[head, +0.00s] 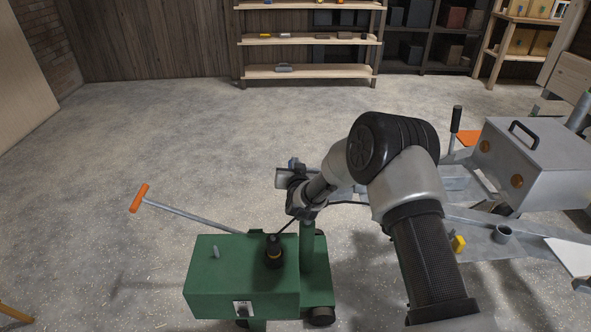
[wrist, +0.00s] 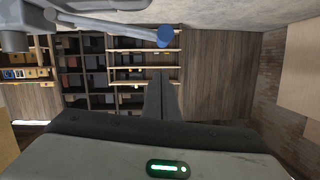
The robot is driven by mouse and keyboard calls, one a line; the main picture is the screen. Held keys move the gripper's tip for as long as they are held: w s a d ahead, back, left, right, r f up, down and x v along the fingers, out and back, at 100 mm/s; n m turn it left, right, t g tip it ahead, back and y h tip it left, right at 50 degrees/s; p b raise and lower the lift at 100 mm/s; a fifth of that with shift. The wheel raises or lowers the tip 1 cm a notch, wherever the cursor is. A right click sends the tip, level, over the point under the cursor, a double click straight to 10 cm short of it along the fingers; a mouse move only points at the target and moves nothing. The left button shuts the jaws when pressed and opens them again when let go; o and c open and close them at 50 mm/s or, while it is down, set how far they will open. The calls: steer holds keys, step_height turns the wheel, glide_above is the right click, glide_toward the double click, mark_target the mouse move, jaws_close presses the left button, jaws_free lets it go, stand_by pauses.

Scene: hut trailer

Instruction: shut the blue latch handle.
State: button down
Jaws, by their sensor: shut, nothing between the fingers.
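The blue latch handle shows in the wrist view as a grey bar with a blue knob (wrist: 165,36) at its end, reaching in from the upper left. The knob appears just above the fingertips there, with a visible gap in the picture.
A green machine (head: 215,280) with an orange-ended handle (head: 139,198) stands below my wrist. The grey trailer frame (head: 480,222) with a metal box (head: 535,160) is at the right. Shelves (head: 310,41) stand at the back.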

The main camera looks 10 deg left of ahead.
steer(key=v, duration=0.6)
steer(key=shift+d+r+p, duration=0.2)
steer(key=shift+d+p, duration=0.05)
steer(key=shift+p, duration=0.15)
steer(key=d+r+n+g, duration=0.1)
steer(key=d+r, duration=0.4)
steer(key=r, duration=0.5)
steer(key=s+d+r+g+h, duration=0.2)
steer(key=s+d+r+g, duration=0.1)
steer(key=s+d+r, duration=0.8)
steer(key=s+d+r+m+g+h, duration=0.1)
steer(key=s+d+g, duration=0.1)
steer(key=s+d, duration=0.5)
steer(key=s+d+r+m+g+h+p, duration=0.1)
steer(key=s+d, duration=0.3)
steer(key=s, duration=0.8)
steer(key=s+d+r+m+g+h, duration=0.1)
steer(key=s+d+g, duration=0.1)
steer(key=s+d, duration=0.5)
step_height(320, 180, up, 21)
steer(key=s+a+p, duration=0.2)
steer(key=p, duration=1.8)
steer(key=shift+f, duration=0.25)
